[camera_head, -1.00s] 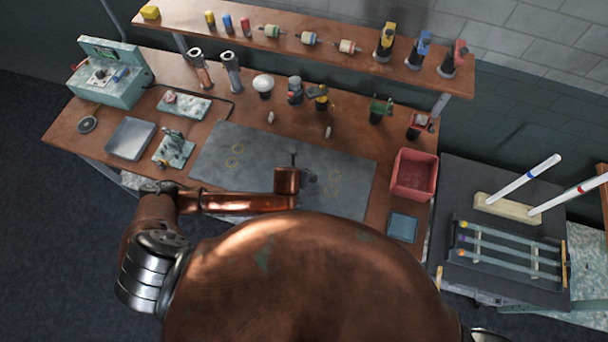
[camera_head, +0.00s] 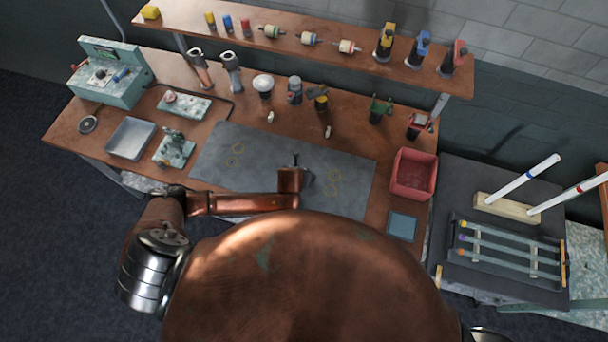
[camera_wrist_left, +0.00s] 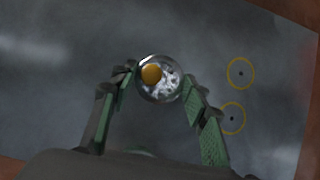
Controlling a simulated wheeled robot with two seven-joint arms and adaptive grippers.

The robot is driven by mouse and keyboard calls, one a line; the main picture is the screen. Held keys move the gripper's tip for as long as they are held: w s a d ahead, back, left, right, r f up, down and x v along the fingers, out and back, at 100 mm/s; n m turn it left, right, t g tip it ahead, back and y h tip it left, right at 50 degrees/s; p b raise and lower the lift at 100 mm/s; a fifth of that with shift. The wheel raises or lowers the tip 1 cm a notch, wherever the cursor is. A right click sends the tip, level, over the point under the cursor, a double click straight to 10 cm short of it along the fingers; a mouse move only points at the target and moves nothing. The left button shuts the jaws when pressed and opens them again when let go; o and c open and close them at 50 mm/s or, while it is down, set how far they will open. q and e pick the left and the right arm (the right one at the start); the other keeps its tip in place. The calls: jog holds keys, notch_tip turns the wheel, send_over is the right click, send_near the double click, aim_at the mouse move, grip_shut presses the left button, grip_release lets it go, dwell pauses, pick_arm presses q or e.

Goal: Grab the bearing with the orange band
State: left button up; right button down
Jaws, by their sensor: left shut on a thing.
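My left gripper (camera_wrist_left: 159,92) shows in the left wrist view with its green-padded fingers on both sides of a round, shiny, glassy thing (camera_wrist_left: 168,88). This thing has an orange-yellow spot at its upper left; whether it is the bearing with the orange band I cannot tell. The fingers are shut on it. In the head view my left gripper (camera_head: 303,176) is over the grey mat (camera_head: 225,180), partly hidden by my own arm. My right gripper is not in view.
A red bin (camera_head: 414,175) and a blue-grey pad (camera_head: 402,226) are right of the mat. A rack of glass tubes (camera_head: 510,252) stands on the side table. A shelf (camera_head: 340,57) with several coloured parts runs behind. Yellow rings (camera_wrist_left: 241,73) mark the mat.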

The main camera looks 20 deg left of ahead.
pick_arm(q)
jog(key=c, duration=0.5)
jog(key=shift+r, duration=0.15)
